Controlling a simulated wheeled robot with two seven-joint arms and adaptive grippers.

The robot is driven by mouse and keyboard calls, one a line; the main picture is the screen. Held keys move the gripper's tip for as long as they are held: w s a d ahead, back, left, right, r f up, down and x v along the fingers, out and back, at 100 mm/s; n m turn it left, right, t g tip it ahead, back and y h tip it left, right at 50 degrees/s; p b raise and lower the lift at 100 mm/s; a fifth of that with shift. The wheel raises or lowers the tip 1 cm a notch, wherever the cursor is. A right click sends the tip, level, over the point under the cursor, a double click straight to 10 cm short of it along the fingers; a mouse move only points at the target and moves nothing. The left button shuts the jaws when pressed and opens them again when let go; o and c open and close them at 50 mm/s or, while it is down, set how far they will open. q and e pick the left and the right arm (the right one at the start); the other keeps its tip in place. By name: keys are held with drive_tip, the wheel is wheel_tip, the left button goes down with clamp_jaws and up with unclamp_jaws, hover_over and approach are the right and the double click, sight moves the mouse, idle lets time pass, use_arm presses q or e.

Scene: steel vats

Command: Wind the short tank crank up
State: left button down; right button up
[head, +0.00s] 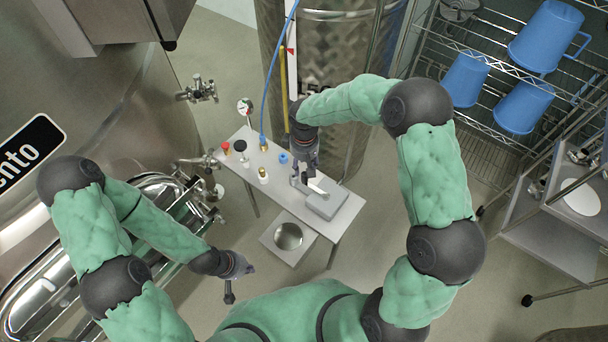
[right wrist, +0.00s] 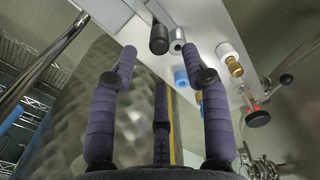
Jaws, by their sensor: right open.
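On the small steel bench (head: 345,215) sits a grey box (head: 327,203) with a pale lever (head: 318,187) on top; I take this as the crank, though its shape is partly hidden by my right gripper. My right gripper (head: 305,172) is over the bench beside the lever. In the right wrist view my right gripper (right wrist: 163,75) has its fingers spread and nothing between them. A black cylindrical knob (right wrist: 158,40) and a silver cylinder (right wrist: 177,40) show just past its fingertips. My left gripper (head: 230,290) hangs low at the left, away from the bench; its finger state is unclear.
The bench also bears a blue cap (head: 283,158), a red-topped fitting (head: 226,147) and a gauge (head: 244,105). A tall steel tank (head: 335,60) stands behind it. A large vat (head: 110,70) is at left, and a wire rack with blue jugs (head: 545,35) at right.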

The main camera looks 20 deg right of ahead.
sight(304, 173)
wheel_tip(304, 173, down, 7)
drive_tip(key=shift+f+b, duration=0.1)
drive_tip(key=shift+b, duration=0.4)
clamp_jaws()
